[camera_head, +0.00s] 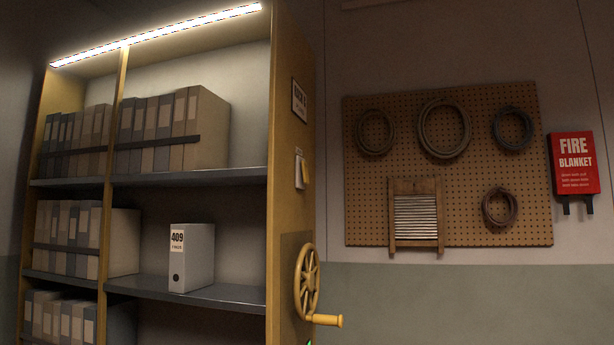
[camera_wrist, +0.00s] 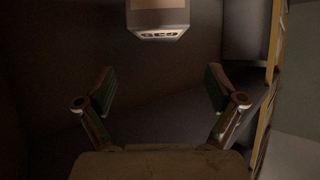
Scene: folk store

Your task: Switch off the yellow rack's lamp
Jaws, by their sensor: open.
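The yellow rack (camera_head: 285,200) stands at the left in the head view. Its lamp (camera_head: 160,34), a long strip along the top edge, glows bright white. A small pale plate with a yellow switch-like piece (camera_head: 301,172) is on the rack's side panel, below a framed sign (camera_head: 299,101). My gripper (camera_wrist: 160,88) shows in the wrist view only; its two fingers are wide apart with nothing between them. A yellow upright of a rack (camera_wrist: 274,45) runs down the right of that view. The gripper's distance to the switch-like piece cannot be told.
A yellow handwheel with a crank handle (camera_head: 326,320) sticks out low on the side panel. A white box labelled 409 (camera_head: 191,258) and several files stand on the shelves. A pegboard (camera_head: 470,170) and red fire blanket (camera_head: 574,163) hang right. A grey box-like thing (camera_wrist: 158,16) is beyond my fingers.

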